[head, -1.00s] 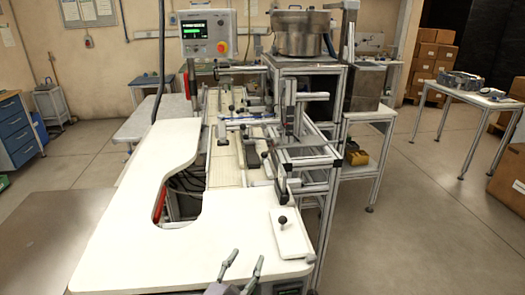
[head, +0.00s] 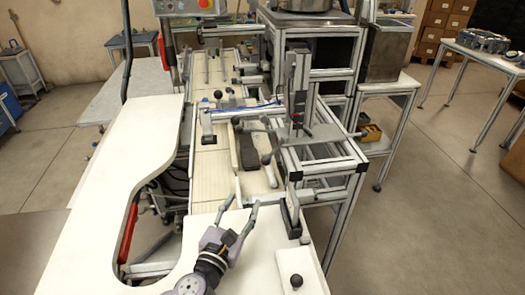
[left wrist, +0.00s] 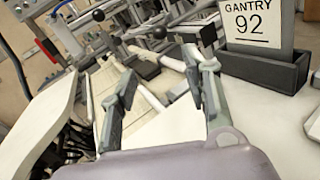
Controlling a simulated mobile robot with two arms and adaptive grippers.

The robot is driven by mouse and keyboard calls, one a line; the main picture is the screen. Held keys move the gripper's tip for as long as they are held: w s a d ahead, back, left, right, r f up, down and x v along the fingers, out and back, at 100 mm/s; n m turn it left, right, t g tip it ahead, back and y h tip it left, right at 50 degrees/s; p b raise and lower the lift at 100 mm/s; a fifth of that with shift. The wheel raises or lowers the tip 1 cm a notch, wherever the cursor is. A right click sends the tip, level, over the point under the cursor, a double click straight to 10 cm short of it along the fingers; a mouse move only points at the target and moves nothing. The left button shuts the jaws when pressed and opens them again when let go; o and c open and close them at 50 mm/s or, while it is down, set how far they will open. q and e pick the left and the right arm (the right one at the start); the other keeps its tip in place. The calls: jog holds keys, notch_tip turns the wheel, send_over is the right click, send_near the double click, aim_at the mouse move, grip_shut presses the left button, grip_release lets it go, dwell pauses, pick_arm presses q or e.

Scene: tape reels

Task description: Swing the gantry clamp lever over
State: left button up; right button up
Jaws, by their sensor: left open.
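My left gripper (head: 244,203) is open and empty over the white worktop, its fingers pointing toward the conveyor. Beyond its tips, a lever with a black ball knob (head: 266,159) stands beside the conveyor near the gantry post (head: 298,85). Another ball-knob lever (head: 240,125) is farther back; I cannot tell for certain which one is the gantry clamp lever. In the left wrist view, the open fingers (left wrist: 160,90) frame the worktop, with ball knobs (left wrist: 158,32) beyond and apart from them. A "GANTRY 92" sign (left wrist: 255,22) stands to their right. My right gripper is not in view.
The white worktop (head: 115,180) has a curved cutout on the left. A dark sign holder (head: 290,212) stands right of the gripper. A plate with a black knob (head: 296,281) lies at the front right. An aluminium frame (head: 335,165) borders the right side.

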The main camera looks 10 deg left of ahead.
aim_at(264, 164)
pick_arm(q)
jog(key=shift+w+d+r, duration=0.1)
jog(key=shift+w+r, duration=0.1)
jog(key=shift+w, duration=0.4)
jog(key=w, duration=0.2)
jog(key=p, duration=0.1)
jog(key=shift+w+d+r, duration=0.2)
jog(key=shift+w+d, duration=0.05)
jog(key=shift+w, duration=0.15)
jog(key=w, duration=0.8)
jog(key=w+d+p, duration=0.1)
jog(key=w, duration=0.3)
jog(key=shift+w+d+f, duration=0.1)
jog(key=shift+w+f, duration=0.05)
jog(key=shift+f, duration=0.15)
jog(key=shift+w, duration=0.35)
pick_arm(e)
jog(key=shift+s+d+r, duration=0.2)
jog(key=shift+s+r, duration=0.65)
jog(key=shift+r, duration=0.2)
pick_arm(q)
grip_shut()
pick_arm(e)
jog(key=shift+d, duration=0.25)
